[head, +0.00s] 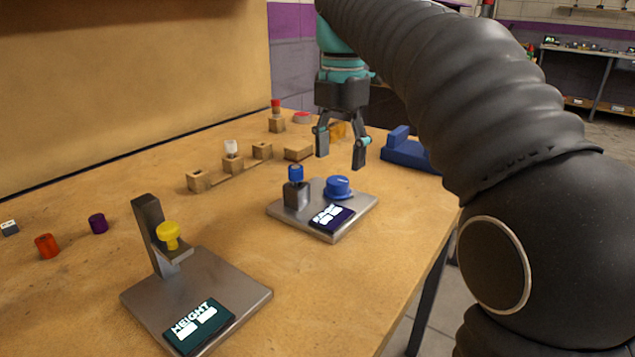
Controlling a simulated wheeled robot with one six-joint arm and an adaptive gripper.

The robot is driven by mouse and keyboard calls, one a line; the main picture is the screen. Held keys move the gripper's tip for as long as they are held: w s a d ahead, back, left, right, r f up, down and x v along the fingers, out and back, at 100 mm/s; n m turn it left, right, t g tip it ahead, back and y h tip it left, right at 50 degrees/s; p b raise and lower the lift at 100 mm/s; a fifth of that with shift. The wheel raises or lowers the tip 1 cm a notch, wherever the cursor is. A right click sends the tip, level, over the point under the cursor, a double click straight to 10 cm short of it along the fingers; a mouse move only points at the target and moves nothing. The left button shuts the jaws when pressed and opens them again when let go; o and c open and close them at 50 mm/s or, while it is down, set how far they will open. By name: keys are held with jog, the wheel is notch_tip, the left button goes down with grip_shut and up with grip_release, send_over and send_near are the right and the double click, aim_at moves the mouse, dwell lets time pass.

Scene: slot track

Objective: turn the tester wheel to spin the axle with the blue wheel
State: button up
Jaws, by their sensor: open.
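A grey metal tester plate (359,204) sits on the wooden table with a dark labelled display (332,217) at its front. On it, a dark block holds a small upright blue wheel or cap (296,172). To its right is a wider blue round knob (339,186) with a brim, which looks like the tester wheel. My gripper (341,158) points down with its two fingers spread, empty. In the picture it hangs just above and behind the wide blue knob; its exact height over it is hard to tell.
A height gauge plate (240,285) with a post and yellow wheel (168,235) stands at front left. Orange (47,246) and purple (97,223) pieces lie left. Several wooden blocks (198,181) run behind. A blue holder (408,152) stands right, partly hidden by my arm.

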aim_at(338, 180)
jog(key=shift+f+b, duration=0.45)
jog(key=shift+f, duration=1.8)
jog(key=shift+a, duration=0.1)
